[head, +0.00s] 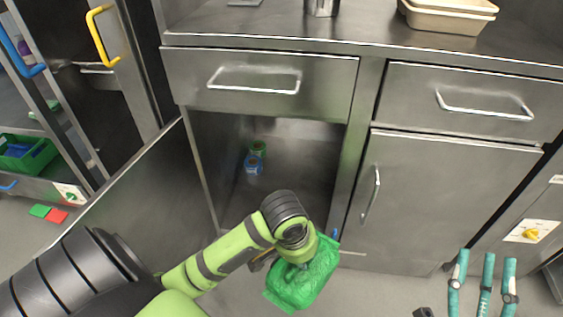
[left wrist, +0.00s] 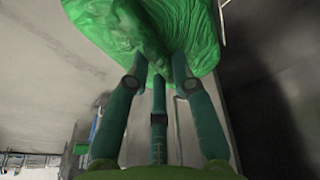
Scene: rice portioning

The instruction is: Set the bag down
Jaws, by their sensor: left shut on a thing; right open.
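A green bag (head: 306,284) hangs at my left wrist in the head view, in front of the lower right corner of an open cabinet (head: 212,170). It also fills the top of the left wrist view (left wrist: 100,30). My left gripper (left wrist: 158,78) is shut on the bag, its teal fingers pressed against the crumpled plastic. In the head view my wrist and the bag hide most of those fingers. I cannot tell how high the bag is above the floor. My right gripper (head: 485,268) is open and empty at the lower right, its teal fingers spread.
Inside the cabinet stand a green container (head: 258,148) and a blue one (head: 252,165). Its door (head: 120,195) is swung open to the left. A closed drawer (head: 325,85) is above, and a closed cabinet door (head: 430,200) to the right. Beige trays (head: 445,20) rest on the counter.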

